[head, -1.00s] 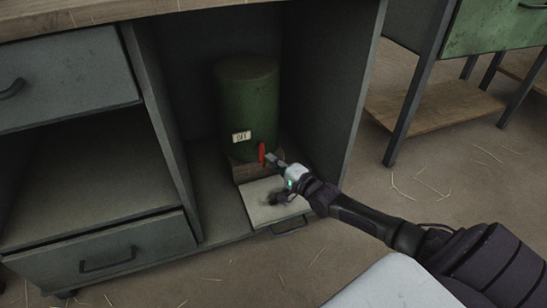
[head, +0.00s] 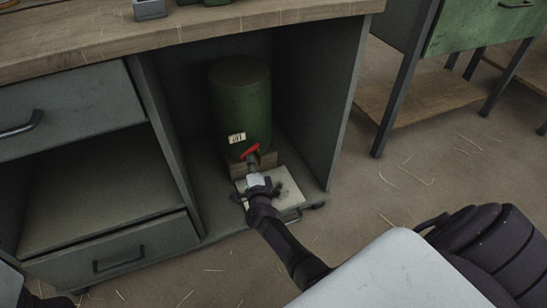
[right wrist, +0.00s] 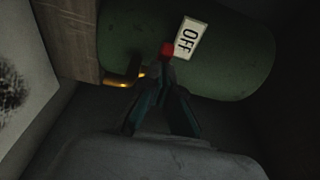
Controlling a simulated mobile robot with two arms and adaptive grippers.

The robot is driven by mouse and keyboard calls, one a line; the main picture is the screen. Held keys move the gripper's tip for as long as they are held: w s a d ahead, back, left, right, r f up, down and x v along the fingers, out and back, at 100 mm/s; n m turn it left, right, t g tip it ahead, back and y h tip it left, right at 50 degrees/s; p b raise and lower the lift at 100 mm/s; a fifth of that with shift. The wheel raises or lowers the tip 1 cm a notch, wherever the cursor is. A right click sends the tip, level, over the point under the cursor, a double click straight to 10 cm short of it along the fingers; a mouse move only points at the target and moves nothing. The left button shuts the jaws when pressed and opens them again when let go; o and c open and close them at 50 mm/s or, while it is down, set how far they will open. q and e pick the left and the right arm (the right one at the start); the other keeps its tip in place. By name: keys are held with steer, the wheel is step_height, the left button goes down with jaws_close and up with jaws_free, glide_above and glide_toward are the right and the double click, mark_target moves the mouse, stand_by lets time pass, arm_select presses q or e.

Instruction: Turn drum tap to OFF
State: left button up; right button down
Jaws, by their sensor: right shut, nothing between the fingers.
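The green drum (head: 240,105) stands upright in the open bay of the cabinet. Its red tap handle (head: 250,152) lies slanted, close to level, below a pale label (head: 237,138). In the right wrist view, the label (right wrist: 187,38) reads OFF, the handle's red end (right wrist: 168,47) is beside it, and the brass spout (right wrist: 126,76) shows lower left. My right gripper (head: 252,168) is shut and empty, its fingertips right at the handle; whether they touch it I cannot tell. The fingers (right wrist: 166,68) hide part of the tap. My left gripper is out of view.
A wooden block (head: 268,160) is beneath the drum. A pale board with a dark stain (head: 289,192) lies in front. The bay's side walls are close on both sides, and the wooden worktop (head: 100,50) is above.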

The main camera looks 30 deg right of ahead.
mark_target(242, 159)
steer(key=shift+w+a+f+b, duration=0.1)
steer(key=shift+w+a+b, duration=0.35)
steer(key=shift+w, duration=0.2)
steer(key=shift+w+a+b, duration=0.35)
steer(key=shift+w+a, duration=0.05)
steer(key=shift+w, duration=0.25)
steer(key=shift+w+a, duration=0.15)
steer(key=shift+w, duration=0.25)
steer(key=shift+r, duration=0.2)
